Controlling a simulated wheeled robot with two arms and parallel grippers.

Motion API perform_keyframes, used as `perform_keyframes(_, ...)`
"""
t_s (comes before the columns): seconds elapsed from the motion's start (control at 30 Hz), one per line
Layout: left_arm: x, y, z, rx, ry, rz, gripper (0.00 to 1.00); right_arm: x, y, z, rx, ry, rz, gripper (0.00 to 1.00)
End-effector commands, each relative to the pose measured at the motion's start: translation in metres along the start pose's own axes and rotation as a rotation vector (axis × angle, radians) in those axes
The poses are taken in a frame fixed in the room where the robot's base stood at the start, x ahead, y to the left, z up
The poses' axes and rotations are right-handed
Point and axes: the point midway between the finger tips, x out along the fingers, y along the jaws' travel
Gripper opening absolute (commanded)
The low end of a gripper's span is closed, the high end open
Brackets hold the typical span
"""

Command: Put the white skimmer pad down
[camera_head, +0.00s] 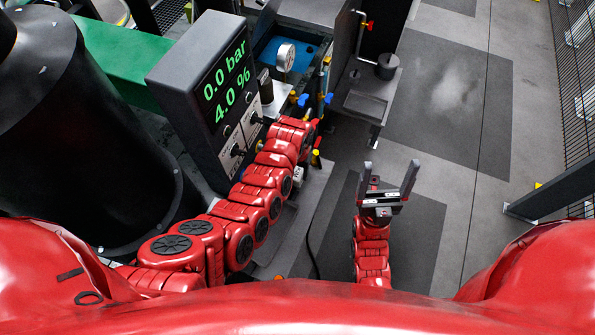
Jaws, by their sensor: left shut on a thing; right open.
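My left arm reaches up from the lower left, past the front of the grey display box. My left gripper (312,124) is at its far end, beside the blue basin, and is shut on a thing. The wrist hides its fingers and what they hold, so I cannot make out the white skimmer pad clearly. A pale flat patch (284,101) shows just beyond the wrist, and I cannot tell whether it is the pad or part of the bench. My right gripper (390,176) is open and empty, fingers pointing up the picture, above the dark floor mat.
The display box (205,85) reads 0.0 bar and 4.0 %. A round gauge (285,57) stands by the blue basin (272,50). Blue- and yellow-handled valves (326,98) crowd the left wrist. A grey stand (365,104) is beyond. The floor (450,95) at right is clear.

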Motion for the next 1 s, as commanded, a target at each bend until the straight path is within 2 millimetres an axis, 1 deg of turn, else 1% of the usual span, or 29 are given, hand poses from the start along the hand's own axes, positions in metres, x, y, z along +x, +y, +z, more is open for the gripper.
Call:
perform_keyframes(0.2, 0.01, -0.001, -0.001, -0.002, 0.002, -0.001, 0.0, 0.004, 0.0, -0.001, 0.0, 0.0, 0.0, 0.85)
perform_keyframes(0.47, 0.011, -0.001, -0.001, -0.002, 0.003, -0.001, 0.0, 0.003, 0.0, -0.001, 0.0, 0.0, 0.0, 0.85)
perform_keyframes(0.6, 0.016, -0.001, -0.001, -0.001, 0.003, -0.001, 0.0, -0.001, 0.0, 0.0, 0.0, 0.0, 0.0, 0.85)
perform_keyframes(0.63, 0.015, -0.001, -0.001, -0.002, 0.003, -0.001, 0.59, 0.0, 0.0, 0.0, 0.0, 0.0, 0.0, 0.85)
perform_keyframes(0.77, 0.015, -0.001, -0.001, -0.002, 0.003, -0.001, 0.82, 0.001, 0.0, 0.0, 0.0, 0.0, 0.0, 0.85)
perform_keyframes(0.8, 0.015, -0.001, -0.001, -0.002, 0.003, -0.001, 0.85, 0.001, 0.0, 0.0, 0.0, 0.0, 0.0, 0.85)
perform_keyframes(1.0, 0.015, -0.001, -0.001, -0.002, 0.003, -0.001, 0.85, 0.001, 0.0, 0.0, 0.0, 0.0, 0.0, 0.85)
